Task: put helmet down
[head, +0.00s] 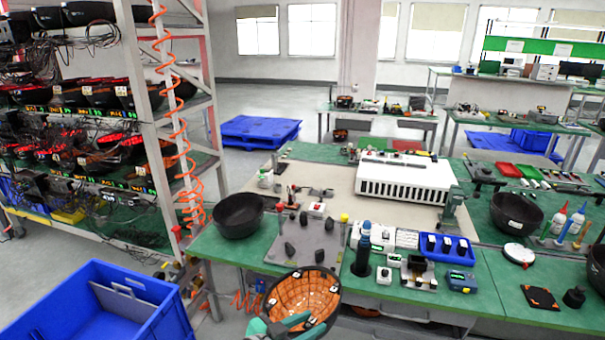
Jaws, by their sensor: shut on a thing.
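The helmet (303,296) is a dark bowl-like shell with an orange lined inside that faces me. It is held in front of the near edge of the green workbench (225,247), at the bottom middle of the head view. My gripper (290,322), teal and grey, is shut on the helmet's near lower rim. The fingertips are partly hidden against the helmet. Another dark helmet shell (239,215) sits on the bench's left corner. A grey mat (283,255) with several dark blocks lies on the bench just beyond the held helmet.
A burn-in rack (150,100) with several helmets stands at left, with a coiled orange hose (180,120) on its post. A blue crate (95,300) is at lower left. A dark bottle (362,250) and a blue tray (445,255) stand right of the mat.

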